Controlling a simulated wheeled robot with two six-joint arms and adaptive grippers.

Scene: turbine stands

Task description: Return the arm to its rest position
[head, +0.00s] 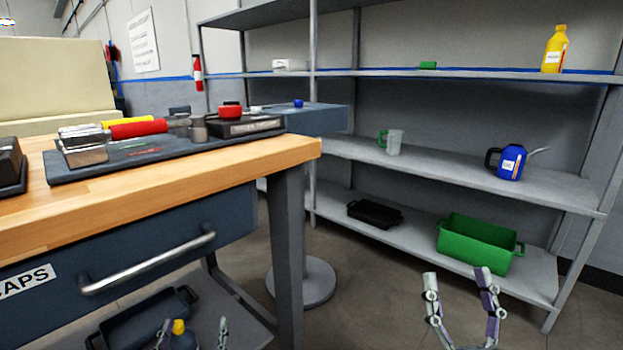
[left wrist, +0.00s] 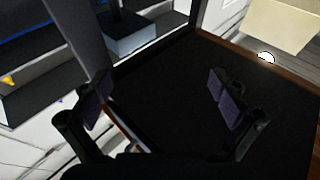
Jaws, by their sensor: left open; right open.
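My left gripper (head: 192,328) shows only its fingertips at the bottom edge of the head view, in front of the workbench's lower shelf. The left wrist view also shows the left gripper (left wrist: 158,88) open and empty, over a dark surface. My right gripper (head: 458,280) is at the lower right of the head view, pointing up, with its fingers spread and empty. It appears in front of the floor and the lower shelf, apart from the green bin (head: 478,245). The rest of both arms is out of the head view.
The wooden workbench (head: 230,163) with a drawer handle (head: 150,265) fills the left side. A dark tray (head: 150,318) sits on its lower shelf. A metal rack (head: 460,178) stands behind, holding a blue watering can (head: 511,164) and a black tray (head: 375,214). Some floor between is clear.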

